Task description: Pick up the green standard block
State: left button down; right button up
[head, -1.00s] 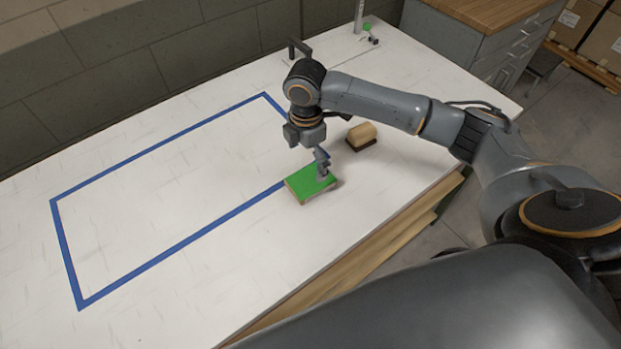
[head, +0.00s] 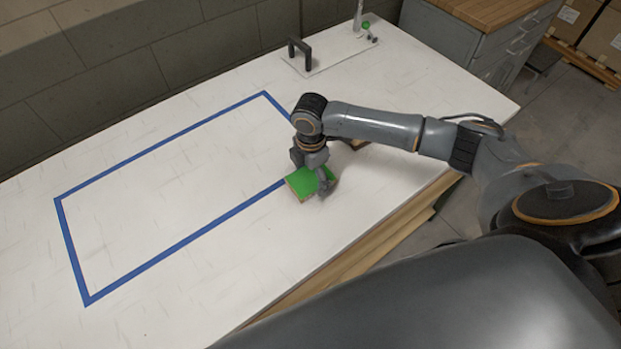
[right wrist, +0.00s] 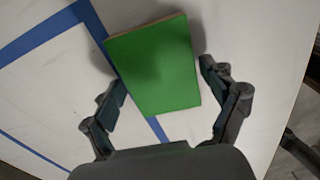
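The green block (head: 303,186) lies flat on the white table at the corner of the blue tape outline, near the table's front edge. Its top is green and its side is tan. My right gripper (head: 326,188) is low over the block, with a finger at its right side. In the right wrist view the green block (right wrist: 155,68) lies ahead of and partly between the two open fingers of my right gripper (right wrist: 165,95). Gaps show between the fingers and the block. My left gripper is not in view.
A blue tape rectangle (head: 190,233) marks the table. A tan-and-dark object (head: 358,143) is partly hidden behind my right arm. A plate with a black handle (head: 300,53) stands at the back. The taped area is clear.

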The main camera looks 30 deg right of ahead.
jog(key=c, duration=0.6)
jog(key=shift+r, duration=0.1)
jog(key=shift+c, duration=0.2)
